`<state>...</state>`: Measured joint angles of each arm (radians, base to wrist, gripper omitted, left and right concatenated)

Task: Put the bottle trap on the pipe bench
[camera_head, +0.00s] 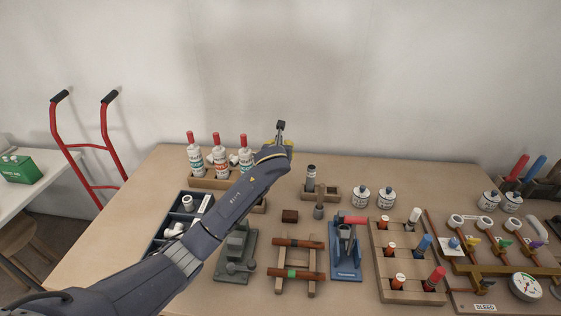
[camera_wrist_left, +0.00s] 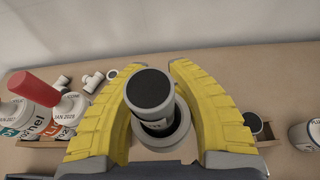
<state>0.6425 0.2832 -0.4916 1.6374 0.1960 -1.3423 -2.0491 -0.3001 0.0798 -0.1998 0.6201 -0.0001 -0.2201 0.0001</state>
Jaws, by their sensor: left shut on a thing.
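My left gripper (camera_head: 281,143) is above the back middle of the table. In the left wrist view, its yellow fingers (camera_wrist_left: 155,105) are around a grey cylindrical piece with a black top (camera_wrist_left: 151,90), a partly hidden label and a wider grey ring below. The piece's dark upper end sticks up past the fingers in the head view (camera_head: 281,126). I cannot tell for sure that it is the bottle trap. At right is a board with brass pipes (camera_head: 505,269), coloured valves and a gauge; which thing is called the pipe bench is unclear. My right gripper is out of view.
Red-capped bottles (camera_head: 220,158) stand in a wooden rack behind my left arm. A dark tray (camera_head: 158,240) holds white fittings. A wooden frame with copper pipes (camera_head: 298,242), a blue vise (camera_head: 346,262) and a rack of coloured-handled tools (camera_head: 405,297) fill the front. White cans (camera_head: 361,197) stand behind them.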

